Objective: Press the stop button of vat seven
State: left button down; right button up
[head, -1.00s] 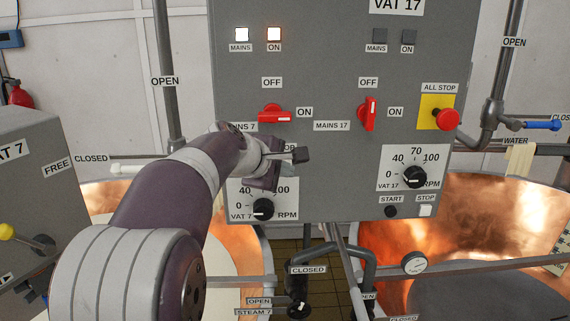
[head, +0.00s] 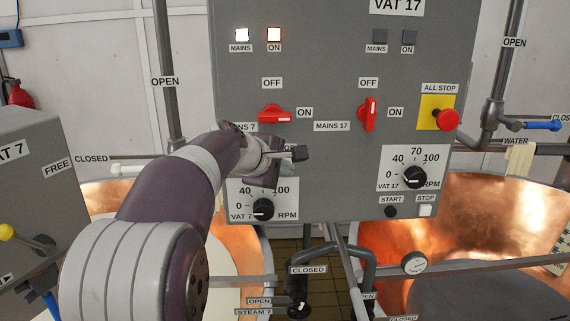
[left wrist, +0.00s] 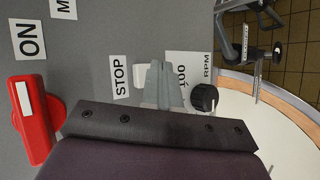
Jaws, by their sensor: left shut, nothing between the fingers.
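The vat 7 half of the grey control panel (head: 335,75) has a lit MAINS lamp (head: 241,34) and a lit ON lamp (head: 274,34). My left gripper (head: 299,154) is shut and empty, at the panel just above the vat 7 speed dial (head: 263,208). It covers most of the vat 7 STOP label in the head view. In the left wrist view, the STOP label (left wrist: 119,75) is clear, and the white stop button (left wrist: 143,77) shows partly behind my shut fingers (left wrist: 157,64). I cannot tell whether the fingertips touch it. My right gripper is out of view.
The red mains 7 switch (head: 275,114) sits above my gripper. On the panel's right are the mains 17 switch (head: 369,114), the red all-stop button (head: 447,119) and the vat 17 stop button (head: 425,211). Pipes and copper vats (head: 480,215) lie below.

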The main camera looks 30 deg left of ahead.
pick_arm(q)
jog(key=shift+w+a, duration=0.25)
jog(key=shift+w, duration=0.1)
dwell(0.7)
jog(key=shift+s+d, duration=0.5)
jog(key=shift+s, duration=0.25)
jog(key=s+d, duration=0.1)
jog(key=s+b, duration=0.1)
jog(key=s+d, duration=0.1)
jog(key=s, duration=0.1)
jog(key=shift+s+d+b, duration=0.1)
jog(key=shift+d+b, duration=0.2)
jog(key=shift+b, duration=0.1)
dwell(0.8)
